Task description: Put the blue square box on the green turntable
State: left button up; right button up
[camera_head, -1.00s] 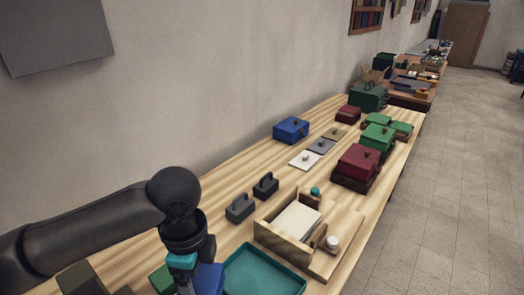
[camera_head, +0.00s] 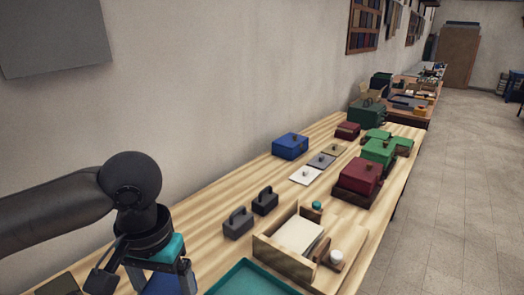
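My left gripper (camera_head: 145,283) is at the bottom left, with a teal part under its wrist and dark fingers apart. A dark blue surface (camera_head: 162,285) shows between the fingers, cut off by the lower edge. I cannot tell whether the fingers touch it. A blue lidded box with a small knob (camera_head: 290,146) stands on the table at the wall side, well beyond the gripper. I cannot tell which blue thing is the square box. No green turntable is recognizable in view. My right gripper is not in view.
A teal tray (camera_head: 250,280) is at the bottom edge. A wooden holder (camera_head: 268,248), two dark handled blocks (camera_head: 237,222) and flat swatches (camera_head: 305,176) lie on the table. Red (camera_head: 361,176) and green (camera_head: 380,150) boxes stand along the right side. The wall runs behind.

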pick_arm(q)
jog(key=shift+s+a+n, duration=0.1)
jog(key=shift+n, duration=0.7)
